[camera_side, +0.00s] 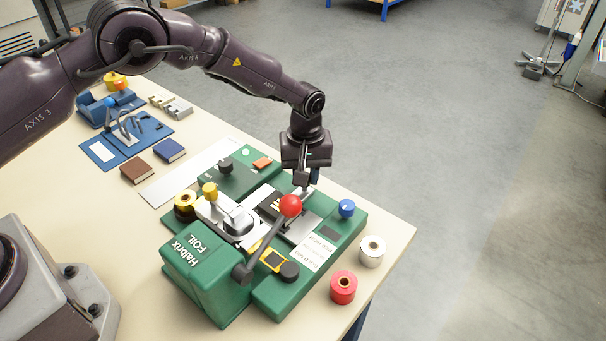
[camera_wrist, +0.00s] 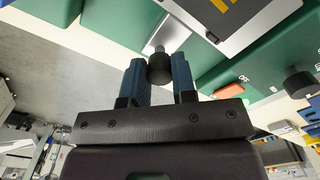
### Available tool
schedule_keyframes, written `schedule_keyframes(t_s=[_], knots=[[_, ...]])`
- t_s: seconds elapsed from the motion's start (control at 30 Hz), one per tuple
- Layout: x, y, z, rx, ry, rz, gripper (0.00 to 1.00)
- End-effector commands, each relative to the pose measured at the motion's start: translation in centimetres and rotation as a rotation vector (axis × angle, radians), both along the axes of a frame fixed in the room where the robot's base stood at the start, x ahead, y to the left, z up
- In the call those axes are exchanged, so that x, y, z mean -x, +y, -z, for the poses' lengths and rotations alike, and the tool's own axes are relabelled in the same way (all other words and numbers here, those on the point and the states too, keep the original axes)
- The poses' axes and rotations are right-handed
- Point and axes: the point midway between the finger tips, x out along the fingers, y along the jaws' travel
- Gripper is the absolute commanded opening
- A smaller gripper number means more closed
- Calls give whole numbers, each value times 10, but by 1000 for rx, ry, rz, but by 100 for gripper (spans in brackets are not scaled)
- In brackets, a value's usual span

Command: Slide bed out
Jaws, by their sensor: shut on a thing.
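The green foil press (camera_side: 200,262), marked "Halbrix FOIL", stands on the table. Its silver bed (camera_side: 301,229) carries a dark piece (camera_side: 272,207) with light marks, partly behind the red ball of the lever. In the wrist view the bed's pale edge (camera_wrist: 264,24) and the dark piece with yellow marks (camera_wrist: 222,7) show at the top. My gripper (camera_side: 314,182) is at the bed's far side. In the wrist view its blue fingers (camera_wrist: 157,72) are shut on a round black knob (camera_wrist: 160,69) on a metal stem. The side view hides the knob.
The red-ball lever (camera_side: 290,206) rises in front of the bed. A blue knob (camera_side: 346,208) stands at the press's right. A white roll (camera_side: 371,251) and a red roll (camera_side: 343,287) stand near the table's right edge. Two small books (camera_side: 170,150) lie at the left.

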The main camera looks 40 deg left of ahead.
Motion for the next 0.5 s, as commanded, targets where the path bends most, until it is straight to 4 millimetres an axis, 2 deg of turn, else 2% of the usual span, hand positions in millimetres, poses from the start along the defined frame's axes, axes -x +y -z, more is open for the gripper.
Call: schedule_keyframes(t_s=[0.03,0.07,0.17,0.5], knots=[[-6,0,-1,4,-27,0,0],[-6,0,-1,4,-28,0,27],[-6,0,-1,3,-25,0,50],[-4,0,-4,2,-21,0,51]])
